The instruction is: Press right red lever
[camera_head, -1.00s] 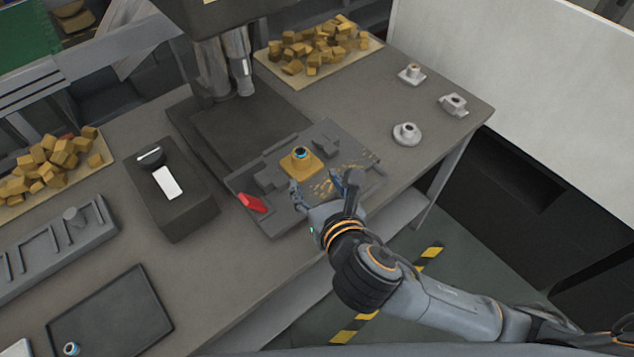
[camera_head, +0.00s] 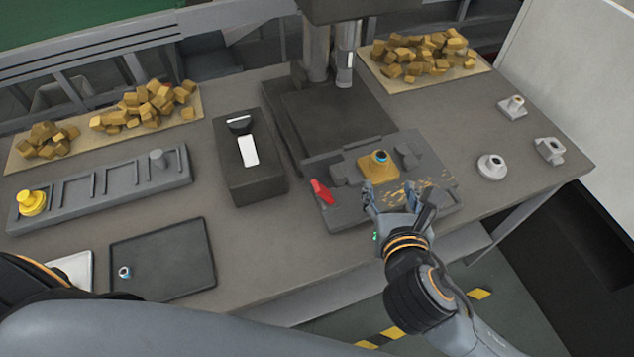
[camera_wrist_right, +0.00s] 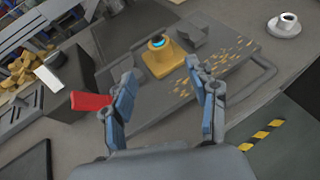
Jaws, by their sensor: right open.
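One red lever (camera_head: 321,192) shows at the front left of the grey fixture plate (camera_head: 345,217); it also shows in the right wrist view (camera_wrist_right: 90,101), just left of the left finger. No second red lever is in view. A yellow block with a blue-ringed part (camera_head: 378,164) sits on the plate; it also shows in the wrist view (camera_wrist_right: 160,58). My right gripper (camera_head: 391,193) is open and empty over the plate's front edge, to the right of the lever. My left arm crosses the lower left corner; its gripper is out of view.
A dark box with a white panel (camera_head: 249,180) stands left of the plate. The press column (camera_head: 318,50) rises behind. A slotted grey rack (camera_head: 120,187) and dark tray (camera_head: 165,260) lie left. Small grey parts (camera_head: 491,167) stand right. Yellow shavings lie on the plate.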

